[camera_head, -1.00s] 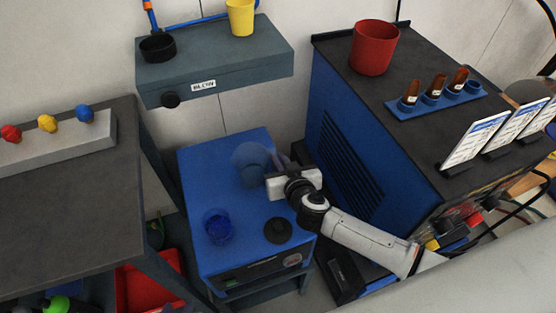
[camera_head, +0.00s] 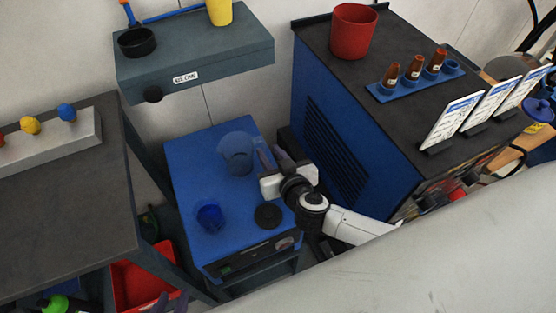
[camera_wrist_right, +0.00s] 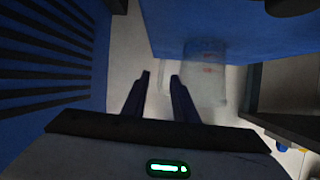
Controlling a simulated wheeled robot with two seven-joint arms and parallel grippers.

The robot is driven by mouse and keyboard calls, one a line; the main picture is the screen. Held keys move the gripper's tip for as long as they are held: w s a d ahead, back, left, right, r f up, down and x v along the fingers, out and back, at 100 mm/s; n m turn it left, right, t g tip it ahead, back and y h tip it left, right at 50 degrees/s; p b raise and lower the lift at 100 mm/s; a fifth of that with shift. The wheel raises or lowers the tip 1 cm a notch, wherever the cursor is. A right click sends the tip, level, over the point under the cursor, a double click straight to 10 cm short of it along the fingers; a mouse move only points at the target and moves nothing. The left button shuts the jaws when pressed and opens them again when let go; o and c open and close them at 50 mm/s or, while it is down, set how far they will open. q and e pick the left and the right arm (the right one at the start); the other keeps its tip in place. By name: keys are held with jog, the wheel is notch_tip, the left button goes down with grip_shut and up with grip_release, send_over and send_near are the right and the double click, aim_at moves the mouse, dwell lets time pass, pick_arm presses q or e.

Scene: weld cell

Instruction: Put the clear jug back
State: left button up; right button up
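The clear jug (camera_head: 236,153) stands upright on the blue cabinet top (camera_head: 190,165), toward its back right. It also shows in the right wrist view, see-through, beyond and to the right of the fingers (camera_wrist_right: 207,85). My right gripper (camera_head: 270,158) is just right of the jug, with its fingers apart and nothing between them. The two open fingers also show in the right wrist view (camera_wrist_right: 160,80). What looks like the fingertips of my left gripper (camera_head: 171,302) just enters at the bottom edge; its opening is unclear.
A dark blue cup (camera_head: 210,217) and a black disc (camera_head: 268,216) are on the cabinet's front part. A tall blue vented unit (camera_head: 335,145) stands close right of my right gripper. A grey shelf (camera_head: 225,60) overhangs behind; a dark bench (camera_head: 60,200) is at left.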

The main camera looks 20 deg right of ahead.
jog(key=p+v, duration=0.1)
jog(key=v, duration=0.6)
